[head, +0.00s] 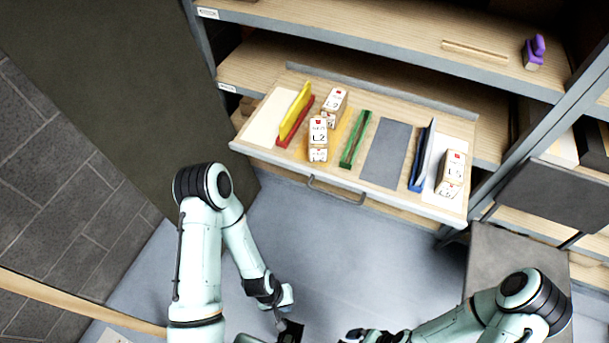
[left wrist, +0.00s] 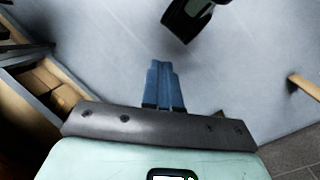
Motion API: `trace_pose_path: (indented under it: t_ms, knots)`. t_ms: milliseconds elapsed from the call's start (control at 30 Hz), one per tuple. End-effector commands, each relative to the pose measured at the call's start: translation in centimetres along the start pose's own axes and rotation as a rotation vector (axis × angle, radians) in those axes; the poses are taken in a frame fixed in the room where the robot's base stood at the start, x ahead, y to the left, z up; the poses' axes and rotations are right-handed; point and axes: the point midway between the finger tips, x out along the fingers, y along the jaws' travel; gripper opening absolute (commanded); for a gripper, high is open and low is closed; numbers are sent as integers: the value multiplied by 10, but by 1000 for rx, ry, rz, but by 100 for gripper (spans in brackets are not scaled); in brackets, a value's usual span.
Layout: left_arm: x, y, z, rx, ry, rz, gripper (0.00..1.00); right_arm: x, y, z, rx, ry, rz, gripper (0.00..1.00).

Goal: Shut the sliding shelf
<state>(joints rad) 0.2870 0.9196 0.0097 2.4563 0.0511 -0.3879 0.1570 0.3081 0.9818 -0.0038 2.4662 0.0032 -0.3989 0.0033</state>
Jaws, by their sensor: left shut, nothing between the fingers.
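The sliding shelf (head: 268,150) is pulled out from the shelving unit in the head view. Its pale front edge has a grey bar handle (head: 336,192). My left gripper (head: 290,331) is at the bottom of the head view, well short of the shelf and apart from it. In the left wrist view its blue fingers (left wrist: 164,85) are together with nothing between them. My right gripper (head: 362,334) is at the bottom edge of the head view, mostly cut off, so its fingers cannot be made out.
The shelf carries small labelled boxes (head: 318,136), a yellow panel (head: 295,110), a green divider (head: 355,139) and a blue divider (head: 422,156). A purple-handled object (head: 535,50) sits on the board above. Grey floor (head: 330,245) before the shelf is clear.

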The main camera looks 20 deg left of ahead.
Motion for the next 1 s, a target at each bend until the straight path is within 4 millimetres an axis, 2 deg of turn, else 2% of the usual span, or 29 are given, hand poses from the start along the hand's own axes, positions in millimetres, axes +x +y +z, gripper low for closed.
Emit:
trace_pose_path:
  t_ms: [33,167,200,300,433,500,600,733,867,1000]
  knots:
    - [9,3,-21,-102,61,14,0,20,9,-2,5,13,3,100]
    - [-1,28,-88,-502,237,122,0,55,24,-22,13,73,6,100]
    - [-9,39,-109,-636,284,179,0,65,28,-29,16,93,7,100]
    - [-35,66,-153,-965,366,356,0,89,37,-49,21,145,9,100]
    - [-79,100,-197,-1378,380,651,0,121,50,-76,27,209,13,100]
    - [-104,117,-213,-1579,335,823,0,137,56,-92,31,242,15,100]
    - [-139,136,-226,-1815,225,1044,0,157,63,-110,34,282,18,100]
    - [-174,151,-231,-2012,66,1244,0,171,68,-128,37,320,20,100]
    - [-192,157,-232,-2101,-32,1334,0,175,70,-135,39,336,21,100]
    - [-191,162,-239,-2122,-53,1348,0,177,72,-134,42,332,25,100]
